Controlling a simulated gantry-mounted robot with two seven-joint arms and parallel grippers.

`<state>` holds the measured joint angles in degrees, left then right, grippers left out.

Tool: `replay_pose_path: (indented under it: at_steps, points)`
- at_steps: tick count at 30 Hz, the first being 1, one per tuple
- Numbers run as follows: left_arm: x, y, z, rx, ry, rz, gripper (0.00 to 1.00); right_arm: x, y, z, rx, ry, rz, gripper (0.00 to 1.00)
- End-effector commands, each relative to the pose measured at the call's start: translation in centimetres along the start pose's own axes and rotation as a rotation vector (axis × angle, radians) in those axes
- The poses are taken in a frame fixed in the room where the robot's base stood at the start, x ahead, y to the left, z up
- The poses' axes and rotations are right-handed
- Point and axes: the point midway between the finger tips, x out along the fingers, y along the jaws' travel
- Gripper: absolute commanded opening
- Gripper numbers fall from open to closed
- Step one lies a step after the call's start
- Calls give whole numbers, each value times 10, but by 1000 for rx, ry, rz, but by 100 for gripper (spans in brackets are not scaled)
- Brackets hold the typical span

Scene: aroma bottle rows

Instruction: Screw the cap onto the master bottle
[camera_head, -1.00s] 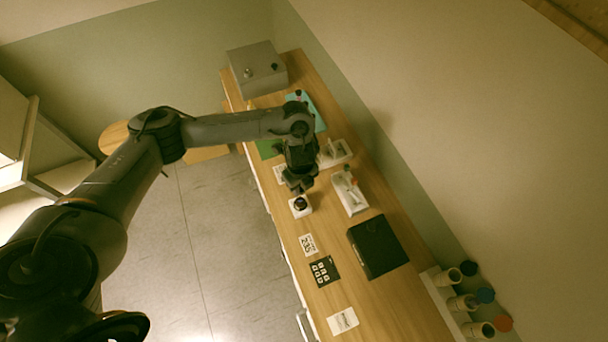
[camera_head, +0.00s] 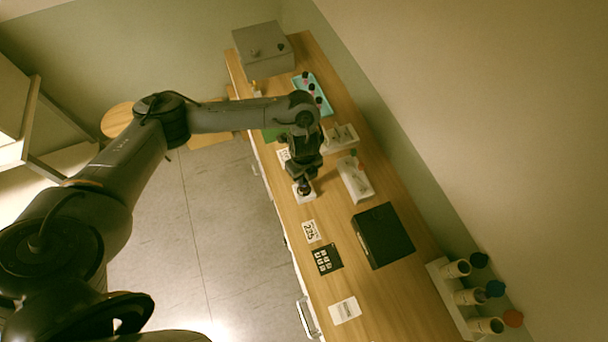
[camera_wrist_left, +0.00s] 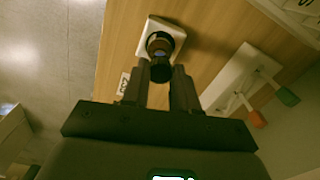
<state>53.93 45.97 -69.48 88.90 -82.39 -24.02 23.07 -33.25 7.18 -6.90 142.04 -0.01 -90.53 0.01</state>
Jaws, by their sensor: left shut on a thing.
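The master bottle (camera_wrist_left: 160,42) is a small dark bottle standing on a white square stand (camera_wrist_left: 176,30) in the left wrist view. The same stand shows at the table's left edge in the head view (camera_head: 303,197), with the bottle mostly hidden under the gripper. My left gripper (camera_head: 304,186) points down over it. In the left wrist view the left gripper (camera_wrist_left: 160,76) is shut on a black cap (camera_wrist_left: 160,69), which lines up with the bottle's top. Whether the cap's thread has engaged cannot be told. My right gripper is not in view.
A white holder (camera_head: 357,184) with droppers lies right of the stand. A black case (camera_head: 382,236), a number card (camera_head: 311,231) and a dark card (camera_head: 326,260) lie nearer. A teal tray (camera_head: 325,103) with small bottles and a grey box (camera_head: 263,52) stand further back.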

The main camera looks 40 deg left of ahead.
Motion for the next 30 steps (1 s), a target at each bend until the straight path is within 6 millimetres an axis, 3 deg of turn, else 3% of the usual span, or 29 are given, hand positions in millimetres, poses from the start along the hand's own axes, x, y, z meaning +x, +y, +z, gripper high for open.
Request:
replay_pose_path:
  at_steps: [30]
  points:
    - [6,0,0,0,0,0,0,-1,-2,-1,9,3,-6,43]
